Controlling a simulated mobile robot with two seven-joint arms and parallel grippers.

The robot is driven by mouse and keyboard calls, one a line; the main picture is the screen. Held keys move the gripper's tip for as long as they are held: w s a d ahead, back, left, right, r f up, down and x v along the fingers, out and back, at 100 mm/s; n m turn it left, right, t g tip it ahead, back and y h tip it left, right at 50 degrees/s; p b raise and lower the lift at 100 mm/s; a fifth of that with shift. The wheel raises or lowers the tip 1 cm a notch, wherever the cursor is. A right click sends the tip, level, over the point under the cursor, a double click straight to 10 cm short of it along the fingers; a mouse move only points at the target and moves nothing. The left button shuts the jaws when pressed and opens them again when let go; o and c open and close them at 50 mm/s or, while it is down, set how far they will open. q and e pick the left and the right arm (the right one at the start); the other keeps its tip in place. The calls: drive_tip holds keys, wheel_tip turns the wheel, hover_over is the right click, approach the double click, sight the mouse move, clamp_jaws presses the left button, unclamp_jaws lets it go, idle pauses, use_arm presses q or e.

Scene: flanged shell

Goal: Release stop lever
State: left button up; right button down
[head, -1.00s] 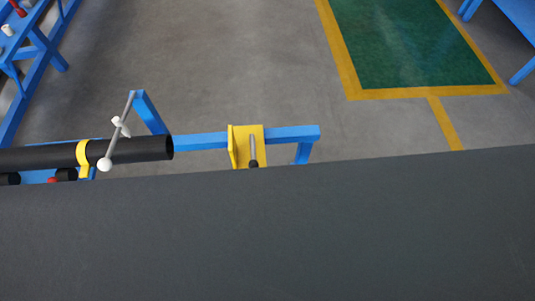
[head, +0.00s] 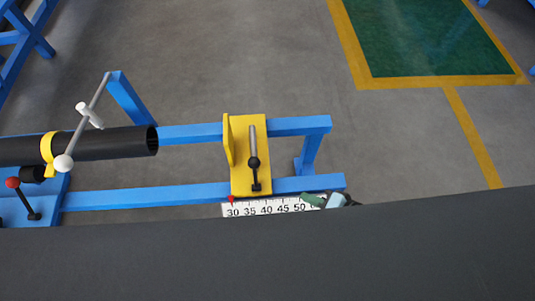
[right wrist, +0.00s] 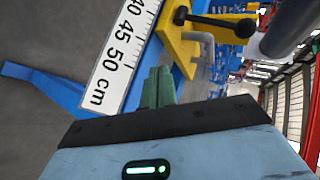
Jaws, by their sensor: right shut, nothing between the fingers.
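The yellow stop block (head: 240,180) sits across the blue rails. Its stop lever (head: 254,174) is a short black arm with a black knob, beside a grey rod. In the right wrist view the black lever (right wrist: 216,23) shows close up at the top, on the yellow block (right wrist: 178,45). My right gripper (head: 324,200), with green fingers, is to the right of and slightly nearer than the lever, by the scale's right end. In the wrist view its fingers (right wrist: 158,88) are together and empty, apart from the lever. My left gripper is not in view.
A white centimetre scale (head: 265,208) runs along the near blue rail (head: 140,199). A black tube (head: 110,144) with a yellow band and a white-balled lever (head: 82,130) lies left. A red-knobbed lever (head: 25,200) stands farther left. Open floor lies behind.

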sight(255, 174)
use_arm(q)
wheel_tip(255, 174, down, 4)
drive_tip(key=b, duration=0.3)
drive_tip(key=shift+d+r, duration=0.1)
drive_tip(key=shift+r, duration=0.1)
use_arm(e)
drive_tip(key=w+a+r+m+t+y, duration=0.1)
drive_tip(key=w+a+r+y, duration=0.1)
drive_tip(key=w+r+y, duration=0.3)
drive_tip(key=w+r, duration=0.2)
drive_tip(key=w, duration=0.2)
drive_tip(key=shift+w+m, duration=0.3)
drive_tip(key=shift+a, duration=0.15)
drive_tip(key=x, duration=1)
use_arm(q)
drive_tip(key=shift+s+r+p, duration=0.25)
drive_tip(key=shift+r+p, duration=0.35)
drive_tip(key=shift+p, duration=0.15)
use_arm(e)
drive_tip(key=s, duration=0.2)
drive_tip(key=s+r, duration=0.1)
drive_tip(key=s, duration=0.1)
drive_tip(key=shift+a, duration=0.4)
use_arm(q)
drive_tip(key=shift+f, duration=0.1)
use_arm(e)
drive_tip(key=shift+f+y, duration=0.1)
drive_tip(key=shift+y, duration=0.2)
